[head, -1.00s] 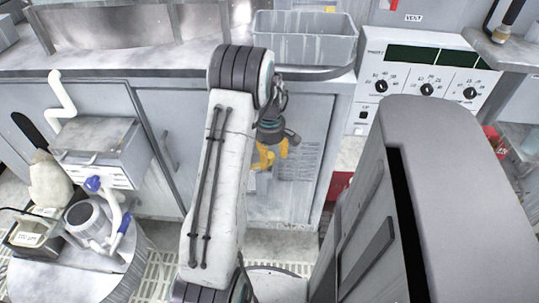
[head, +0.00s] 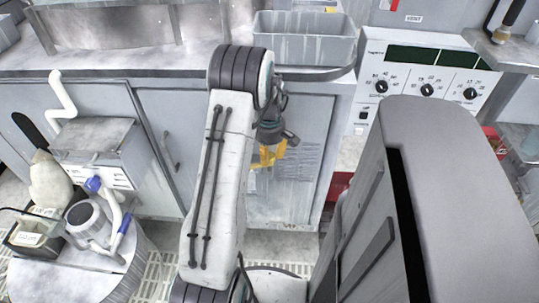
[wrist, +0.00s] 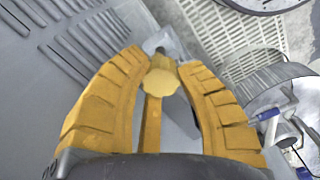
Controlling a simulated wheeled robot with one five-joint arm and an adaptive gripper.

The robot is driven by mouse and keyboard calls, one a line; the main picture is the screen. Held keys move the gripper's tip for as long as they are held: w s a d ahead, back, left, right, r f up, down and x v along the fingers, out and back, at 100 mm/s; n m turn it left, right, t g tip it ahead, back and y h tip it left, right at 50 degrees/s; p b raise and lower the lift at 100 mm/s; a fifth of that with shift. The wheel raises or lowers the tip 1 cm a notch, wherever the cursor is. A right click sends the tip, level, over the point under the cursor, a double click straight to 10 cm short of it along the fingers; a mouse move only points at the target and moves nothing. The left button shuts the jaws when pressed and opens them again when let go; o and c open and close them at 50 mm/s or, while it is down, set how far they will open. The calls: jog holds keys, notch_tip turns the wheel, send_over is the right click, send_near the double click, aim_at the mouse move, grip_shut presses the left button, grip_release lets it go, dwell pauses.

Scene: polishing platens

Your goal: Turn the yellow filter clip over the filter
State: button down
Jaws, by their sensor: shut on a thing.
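My gripper (wrist: 163,64) has two ribbed orange-yellow fingers, shut on the yellow filter clip (wrist: 160,84). The clip shows a scalloped round knob between the fingertips and a narrow yellow bar running down toward the palm in the wrist view. A pale grey metal piece lies just beyond the knob. Grey surface shows between the fingers beside the bar; I cannot tell which part of it is the filter. In the head view my gripper (head: 268,155) hangs in front of the grey cabinet, partly behind my arm, and the clip cannot be told apart from the yellow fingers.
The grey cabinet (head: 309,130) stands close behind the gripper. A round stand (head: 120,275) with a cup and blue-handled items is at the lower left. A grey tub (head: 305,38) sits on the counter above. A control panel with dials (head: 427,75) is at the right.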

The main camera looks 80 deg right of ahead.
aim_at(270, 155)
jog(key=m, duration=0.3)
jog(key=shift+a+f+m, duration=0.1)
jog(key=shift+a+m, duration=0.05)
jog(key=shift+m, duration=0.25)
jog(key=c, duration=0.8)
grip_release()
notch_tip(270, 155, up, 12)
jog(key=shift+r, duration=0.1)
dwell(0.6)
